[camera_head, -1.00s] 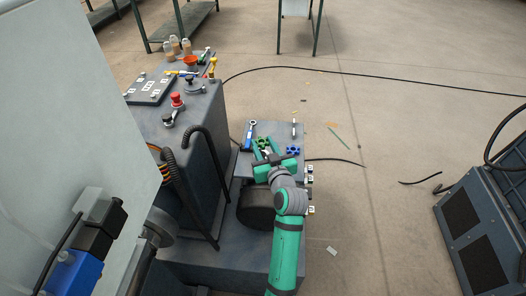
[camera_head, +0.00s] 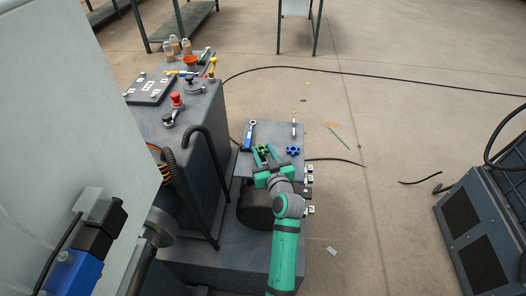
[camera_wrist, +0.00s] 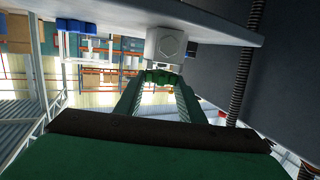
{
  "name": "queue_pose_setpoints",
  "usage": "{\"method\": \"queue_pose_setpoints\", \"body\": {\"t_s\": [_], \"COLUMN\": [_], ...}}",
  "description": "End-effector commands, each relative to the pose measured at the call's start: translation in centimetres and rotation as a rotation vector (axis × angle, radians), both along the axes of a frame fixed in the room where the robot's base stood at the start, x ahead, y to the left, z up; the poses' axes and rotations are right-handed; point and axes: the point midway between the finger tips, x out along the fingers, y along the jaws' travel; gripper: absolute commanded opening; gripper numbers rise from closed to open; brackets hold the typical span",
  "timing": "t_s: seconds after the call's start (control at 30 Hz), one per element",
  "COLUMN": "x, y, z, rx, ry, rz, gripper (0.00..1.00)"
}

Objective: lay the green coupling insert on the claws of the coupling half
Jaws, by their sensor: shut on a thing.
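The green coupling insert (camera_head: 262,150) is at the tips of my gripper (camera_head: 266,152), over the small grey table. In the wrist view the two fingers of my gripper (camera_wrist: 160,80) are shut on the green insert (camera_wrist: 160,76). The wrist view appears upside down. There a pale grey block with a hexagonal mark (camera_wrist: 166,45), probably the coupling half, stands on the table surface. The insert is right at the free end of this block. I cannot tell whether they touch or whether the claws line up. The coupling half cannot be made out in the head view.
A blue insert (camera_head: 292,150) lies to the right on the table (camera_head: 273,130). A blue-handled wrench (camera_head: 249,136) and a screwdriver (camera_head: 294,129) lie farther back. A dark cylinder (camera_head: 255,206) is below the table's near side. A black hose (camera_head: 205,150) curves at the left.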

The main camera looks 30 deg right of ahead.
Motion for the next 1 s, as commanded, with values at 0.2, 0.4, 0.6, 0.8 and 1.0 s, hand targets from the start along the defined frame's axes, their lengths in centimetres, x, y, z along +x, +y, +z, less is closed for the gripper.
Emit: {"method": "queue_pose_setpoints", "body": {"t_s": [0.2, 0.4, 0.6, 0.8, 1.0], "x": [0.0, 0.0, 0.0, -2.5, -6.6], "y": [0.0, 0.0, 0.0, 0.4, 1.0], "z": [-0.4, -0.4, 0.2, 0.8, 1.3], "rx": [0.001, 0.001, 0.0, 0.001, 0.001], "ry": [0.0, 0.0, -0.001, 0.001, 0.002], "rz": [0.001, 0.001, 0.0, -0.001, -0.001], "gripper": [0.52, 0.54, 0.54, 0.54, 0.54]}}
